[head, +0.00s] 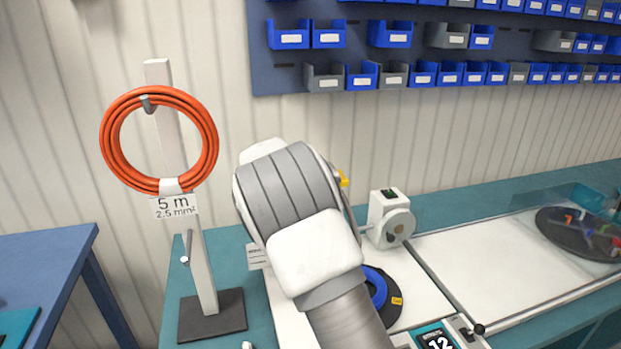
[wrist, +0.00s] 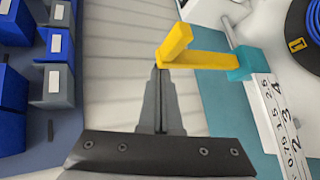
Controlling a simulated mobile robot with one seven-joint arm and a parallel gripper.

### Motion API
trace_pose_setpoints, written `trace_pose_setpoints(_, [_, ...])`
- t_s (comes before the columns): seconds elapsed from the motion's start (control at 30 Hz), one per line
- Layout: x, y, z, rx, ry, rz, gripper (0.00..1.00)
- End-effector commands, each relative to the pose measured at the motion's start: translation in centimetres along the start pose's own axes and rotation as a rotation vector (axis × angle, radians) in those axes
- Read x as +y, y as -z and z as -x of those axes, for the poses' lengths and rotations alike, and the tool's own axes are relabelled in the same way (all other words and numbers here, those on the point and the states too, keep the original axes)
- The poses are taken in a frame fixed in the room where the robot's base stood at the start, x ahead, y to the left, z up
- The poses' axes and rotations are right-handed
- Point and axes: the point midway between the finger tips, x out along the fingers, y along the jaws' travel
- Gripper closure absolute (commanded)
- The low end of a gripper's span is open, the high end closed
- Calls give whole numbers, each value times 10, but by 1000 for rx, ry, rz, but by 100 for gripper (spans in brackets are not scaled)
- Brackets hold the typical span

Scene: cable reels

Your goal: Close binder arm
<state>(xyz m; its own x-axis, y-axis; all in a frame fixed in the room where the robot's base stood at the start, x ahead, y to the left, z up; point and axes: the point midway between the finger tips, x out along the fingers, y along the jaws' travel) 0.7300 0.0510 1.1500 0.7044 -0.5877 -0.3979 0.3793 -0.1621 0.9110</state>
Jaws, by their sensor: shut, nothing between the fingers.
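The yellow binder arm (wrist: 200,57) extends left from a teal block (wrist: 250,63) in the wrist view, with an upright yellow piece at its left end. A bit of the yellow arm (head: 343,179) also shows in the head view, at the right edge of my wrist. My gripper (wrist: 161,72) is shut and empty, its tips right at the yellow arm's left end; I cannot tell whether they touch. In the head view my arm hides the gripper and most of the binder.
A white scale with numbers (wrist: 275,115) runs below the teal block. A blue cable coil (head: 376,288) lies on a black disc beside a white crank unit (head: 390,218). An orange coil (head: 112,140) hangs on a stand at left. Blue and grey bins line the wall.

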Motion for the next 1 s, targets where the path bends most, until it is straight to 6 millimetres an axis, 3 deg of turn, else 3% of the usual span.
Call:
trace_pose_setpoints(0.1, [-17, 38, -6, 34, -71, 93, 100])
trace_pose_setpoints(0.3, [-29, 72, -6, 67, -141, 175, 100])
trace_pose_setpoints(0.47, [-29, 76, -13, 72, -152, 188, 100])
trace_pose_setpoints(1.0, [-18, 82, -87, 72, -149, 185, 100])
